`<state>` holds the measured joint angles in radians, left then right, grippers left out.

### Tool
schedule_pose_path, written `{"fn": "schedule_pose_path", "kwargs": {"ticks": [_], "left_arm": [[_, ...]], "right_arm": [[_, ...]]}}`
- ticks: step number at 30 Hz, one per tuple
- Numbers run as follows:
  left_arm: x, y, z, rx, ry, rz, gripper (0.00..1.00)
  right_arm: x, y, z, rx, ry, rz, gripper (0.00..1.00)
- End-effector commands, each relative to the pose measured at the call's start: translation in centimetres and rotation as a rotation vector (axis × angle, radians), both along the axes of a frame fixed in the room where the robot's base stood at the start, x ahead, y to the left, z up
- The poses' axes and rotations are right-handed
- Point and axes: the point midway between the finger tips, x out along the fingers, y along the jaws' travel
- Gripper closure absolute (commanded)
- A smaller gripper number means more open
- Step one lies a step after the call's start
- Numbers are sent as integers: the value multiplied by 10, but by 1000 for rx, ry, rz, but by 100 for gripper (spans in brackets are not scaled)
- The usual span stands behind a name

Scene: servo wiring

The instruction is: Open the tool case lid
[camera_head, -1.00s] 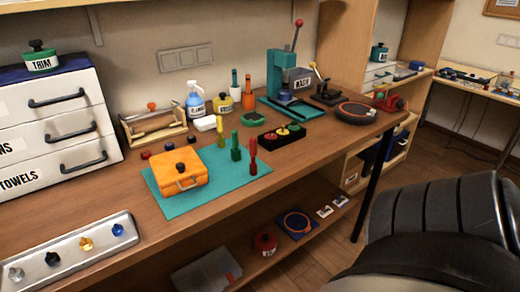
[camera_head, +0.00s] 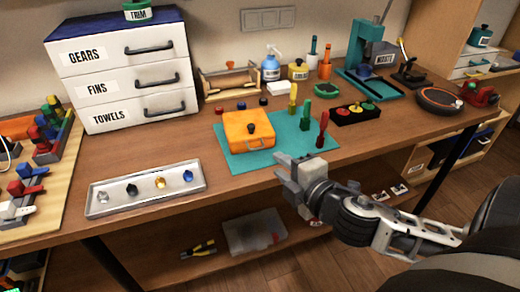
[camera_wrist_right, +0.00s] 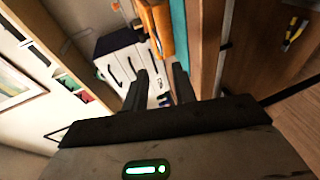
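The orange tool case (camera_head: 237,128) sits on the teal mat (camera_head: 262,162) in the head view, its lid closed. A dark knob (camera_head: 251,129) and a light handle show on it. My right gripper (camera_head: 285,168) is in front of the mat's near edge, right of and nearer than the case, apart from it. In the right wrist view its two fingers (camera_wrist_right: 162,84) stand apart with nothing between them. An orange surface, likely the case (camera_wrist_right: 161,25), shows beyond them beside the teal mat (camera_wrist_right: 179,28). My left gripper is not in view.
Yellow, green and red upright tools (camera_head: 306,115) stand on the mat's right side. A metal tray (camera_head: 146,187) with several small knobs lies left of the case. A white drawer unit (camera_head: 120,80) stands behind the tray. A clear bin (camera_head: 253,232) is on the shelf below.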

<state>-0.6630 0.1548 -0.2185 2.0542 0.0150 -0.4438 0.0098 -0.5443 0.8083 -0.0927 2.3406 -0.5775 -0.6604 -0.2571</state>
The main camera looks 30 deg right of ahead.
Motion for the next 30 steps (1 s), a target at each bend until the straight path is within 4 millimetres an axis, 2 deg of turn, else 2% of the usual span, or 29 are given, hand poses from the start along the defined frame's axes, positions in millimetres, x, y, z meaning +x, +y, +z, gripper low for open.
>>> {"fn": "schedule_pose_path", "kwargs": {"ticks": [9,15,21,29,30], "left_arm": [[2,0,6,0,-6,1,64],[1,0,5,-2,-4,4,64],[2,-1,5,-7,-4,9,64],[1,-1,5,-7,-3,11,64],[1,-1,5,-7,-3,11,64]], "right_arm": [[57,-3,-12,2,-3,-2,73],[83,-4,-19,2,0,-1,73],[94,-4,-23,2,1,0,73],[94,-3,-23,2,2,1,73],[94,-4,-23,2,2,1,84]]}}
